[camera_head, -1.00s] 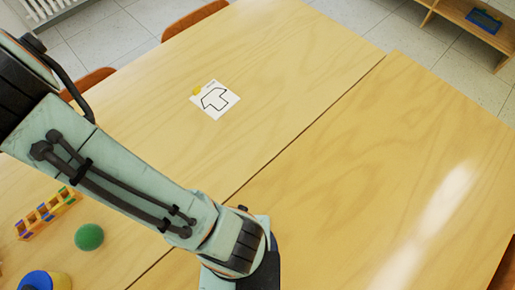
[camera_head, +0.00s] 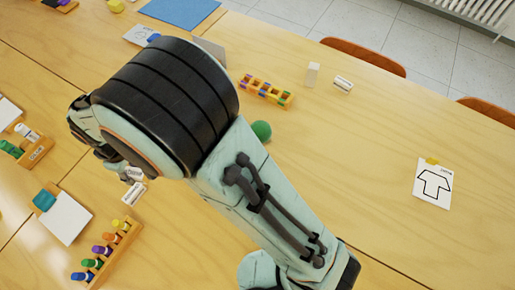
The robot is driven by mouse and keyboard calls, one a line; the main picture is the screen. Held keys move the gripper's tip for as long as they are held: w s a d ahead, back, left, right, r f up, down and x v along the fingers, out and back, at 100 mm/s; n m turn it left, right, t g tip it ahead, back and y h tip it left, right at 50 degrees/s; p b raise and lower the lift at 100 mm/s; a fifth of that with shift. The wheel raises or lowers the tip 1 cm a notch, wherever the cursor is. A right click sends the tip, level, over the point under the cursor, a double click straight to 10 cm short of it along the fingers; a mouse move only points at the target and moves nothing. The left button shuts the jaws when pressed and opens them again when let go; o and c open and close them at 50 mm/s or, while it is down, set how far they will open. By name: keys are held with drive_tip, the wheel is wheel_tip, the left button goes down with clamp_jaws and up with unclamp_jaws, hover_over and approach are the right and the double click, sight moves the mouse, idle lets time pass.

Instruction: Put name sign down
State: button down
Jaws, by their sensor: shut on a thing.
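My arm fills the middle of the view, and its large black joint covers part of the table. My gripper (camera_head: 118,164) shows only in part, small, at the left below that joint. It is shut on a small white name sign with dark lettering (camera_head: 135,173), partly hidden by the arm. Another small white sign (camera_head: 133,195) shows just below it; I cannot tell whether the two touch. A further white sign with dark marks (camera_head: 343,83) lies at the table's far side.
An orange rack of colored pegs (camera_head: 108,252) and a white sheet (camera_head: 66,220) are at lower left. A green ball (camera_head: 261,130), a block tray (camera_head: 265,92) and a white block (camera_head: 312,74) are beyond my arm.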

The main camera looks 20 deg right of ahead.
drive_tip(key=shift+s+a, duration=0.25)
drive_tip(key=w+a+f, duration=0.4)
drive_tip(key=a, duration=0.1)
drive_tip(key=w+a+f, duration=0.5)
drive_tip(key=shift+f, duration=0.25)
drive_tip(key=shift+w+a+f, duration=0.1)
drive_tip(key=shift+w+f, duration=0.05)
drive_tip(key=shift+f, duration=1.65)
drive_tip(key=shift+f, duration=0.15)
drive_tip(key=c, duration=0.9)
unclamp_jaws()
